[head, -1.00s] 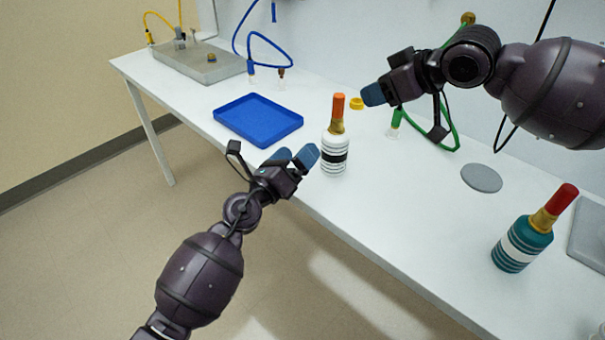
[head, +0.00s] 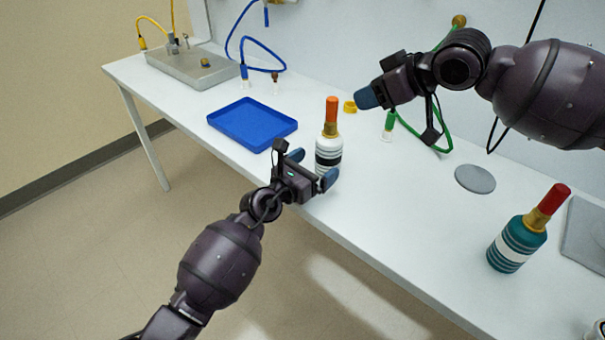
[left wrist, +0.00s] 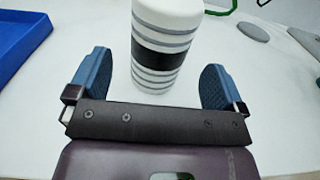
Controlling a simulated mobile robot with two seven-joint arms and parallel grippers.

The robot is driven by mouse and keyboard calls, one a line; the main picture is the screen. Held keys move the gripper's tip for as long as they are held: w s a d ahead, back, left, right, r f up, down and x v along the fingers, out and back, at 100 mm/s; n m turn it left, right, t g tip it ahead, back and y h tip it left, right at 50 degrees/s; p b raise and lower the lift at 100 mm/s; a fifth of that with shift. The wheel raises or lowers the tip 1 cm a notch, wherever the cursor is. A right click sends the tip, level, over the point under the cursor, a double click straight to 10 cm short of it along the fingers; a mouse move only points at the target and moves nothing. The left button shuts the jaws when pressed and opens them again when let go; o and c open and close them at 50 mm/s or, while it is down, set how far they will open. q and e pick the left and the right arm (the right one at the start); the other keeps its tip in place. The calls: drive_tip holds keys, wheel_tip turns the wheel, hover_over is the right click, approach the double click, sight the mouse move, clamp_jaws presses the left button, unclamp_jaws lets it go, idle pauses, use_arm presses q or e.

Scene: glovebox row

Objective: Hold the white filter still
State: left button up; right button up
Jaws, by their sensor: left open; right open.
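The white filter (head: 328,148) is a white ribbed bottle shape with a black band, a brass neck and an orange top. It stands upright on the table near the front edge. My left gripper (head: 314,168) is open right in front of it, with its lower part hidden behind the gripper. In the left wrist view the filter (left wrist: 165,45) stands between and just beyond the two blue fingertips (left wrist: 158,80), with a gap on each side. My right gripper (head: 366,97) is open above the table, to the right of the filter's orange top; its fingers overlap in view.
A blue tray (head: 252,146) lies left of the filter. A grey disc (head: 475,179) and a teal filter with a red top (head: 517,245) stand to the right, with clear table between.

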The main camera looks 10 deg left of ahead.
sight(320, 162)
use_arm(q)
drive_tip(key=shift+x, duration=2.6)
drive_tip(key=c, duration=1.1)
drive_tip(key=shift+c, duration=0.2)
